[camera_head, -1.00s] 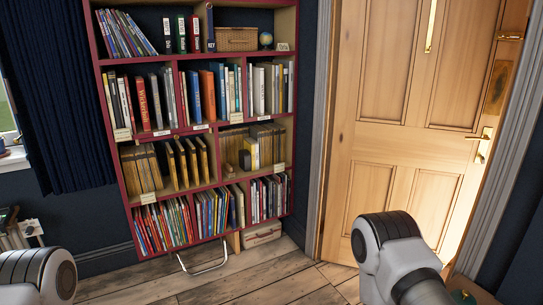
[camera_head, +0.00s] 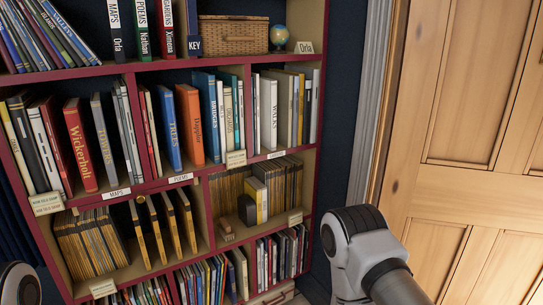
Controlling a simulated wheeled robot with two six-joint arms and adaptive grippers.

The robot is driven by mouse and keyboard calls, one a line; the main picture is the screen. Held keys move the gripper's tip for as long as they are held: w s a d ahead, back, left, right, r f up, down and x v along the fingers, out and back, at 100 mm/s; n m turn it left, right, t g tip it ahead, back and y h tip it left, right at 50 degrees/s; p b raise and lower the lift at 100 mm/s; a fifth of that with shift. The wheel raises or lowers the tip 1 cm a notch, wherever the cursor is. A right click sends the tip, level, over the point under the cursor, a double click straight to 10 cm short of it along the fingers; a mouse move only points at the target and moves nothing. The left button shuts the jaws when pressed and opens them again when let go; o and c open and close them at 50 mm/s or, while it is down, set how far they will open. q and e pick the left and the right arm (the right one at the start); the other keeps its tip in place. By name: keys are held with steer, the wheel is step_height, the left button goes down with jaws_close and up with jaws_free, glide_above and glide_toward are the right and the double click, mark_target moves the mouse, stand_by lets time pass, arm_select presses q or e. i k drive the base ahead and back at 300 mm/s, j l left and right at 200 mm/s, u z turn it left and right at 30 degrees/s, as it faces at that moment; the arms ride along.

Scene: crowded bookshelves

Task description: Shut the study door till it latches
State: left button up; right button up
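The study door (camera_head: 448,230) is a light wooden panelled door at the right of the head view. Its hinge-side edge and panels show. Its handle and free edge are out of the frame, so I cannot tell how far open it stands. Part of my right arm shows at the lower right, in front of the door and its frame; its gripper is not in view. A small piece of my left arm shows at the lower left edge; its gripper is not in view either.
A crowded red-edged bookshelf (camera_head: 134,196) fills the left and middle, close to me. A wicker basket (camera_head: 233,34) and a small globe (camera_head: 278,38) stand on its upper shelf. A grey door frame (camera_head: 372,110) stands between shelf and door.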

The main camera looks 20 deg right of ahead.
mark_target(460, 190)
steer(key=i+z, duration=0.65)
steer(key=z, duration=0.15)
steer(key=i+j+z, duration=0.2)
steer(key=z, duration=0.2)
steer(key=i, duration=0.1)
